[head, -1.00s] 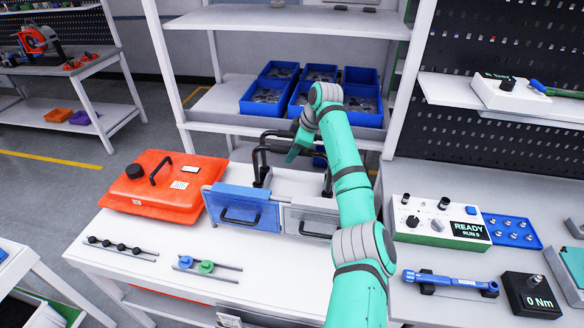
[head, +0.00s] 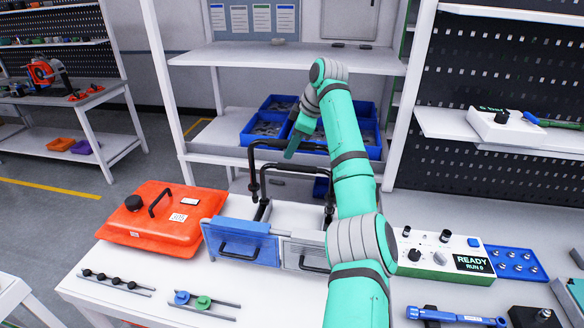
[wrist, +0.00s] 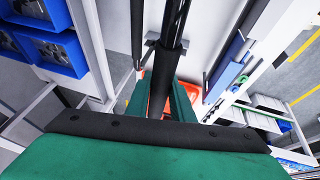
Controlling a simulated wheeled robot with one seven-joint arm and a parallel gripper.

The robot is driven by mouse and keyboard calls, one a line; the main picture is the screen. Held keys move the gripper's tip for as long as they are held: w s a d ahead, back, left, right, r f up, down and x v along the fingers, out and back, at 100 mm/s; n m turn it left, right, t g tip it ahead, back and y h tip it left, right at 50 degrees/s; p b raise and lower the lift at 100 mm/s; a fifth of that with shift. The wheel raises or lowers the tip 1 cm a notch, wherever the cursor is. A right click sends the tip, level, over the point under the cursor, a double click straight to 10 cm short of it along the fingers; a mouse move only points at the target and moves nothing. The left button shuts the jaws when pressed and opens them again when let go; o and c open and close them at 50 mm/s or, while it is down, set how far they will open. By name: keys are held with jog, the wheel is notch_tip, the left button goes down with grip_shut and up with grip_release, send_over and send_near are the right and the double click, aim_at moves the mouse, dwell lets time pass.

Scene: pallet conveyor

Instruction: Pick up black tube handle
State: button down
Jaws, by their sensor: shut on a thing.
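The black tube handle (head: 252,170) is a bent black bar frame, held above the bench fixture behind the blue and grey drawer fronts. Its left leg hangs down, close to black tube supports on the fixture. My gripper (head: 291,151) is at its upper bar in the head view, and my arm partly hides its right side. In the wrist view the black tube (wrist: 161,88) runs between the two green fingers of my gripper (wrist: 160,98), which is shut on it. Whether the leg ends are clear of the supports is hard to tell.
The blue drawer front (head: 238,242) stands below. An orange case (head: 170,218) lies to the left. Blue bins (head: 268,125) sit on the shelf behind, under an upper white shelf (head: 285,56). A READY control box (head: 445,251) is on the right.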

notch_tip(320, 180, up, 14)
dwell(0.4)
jog(key=shift+f, duration=0.1)
dwell(1.1)
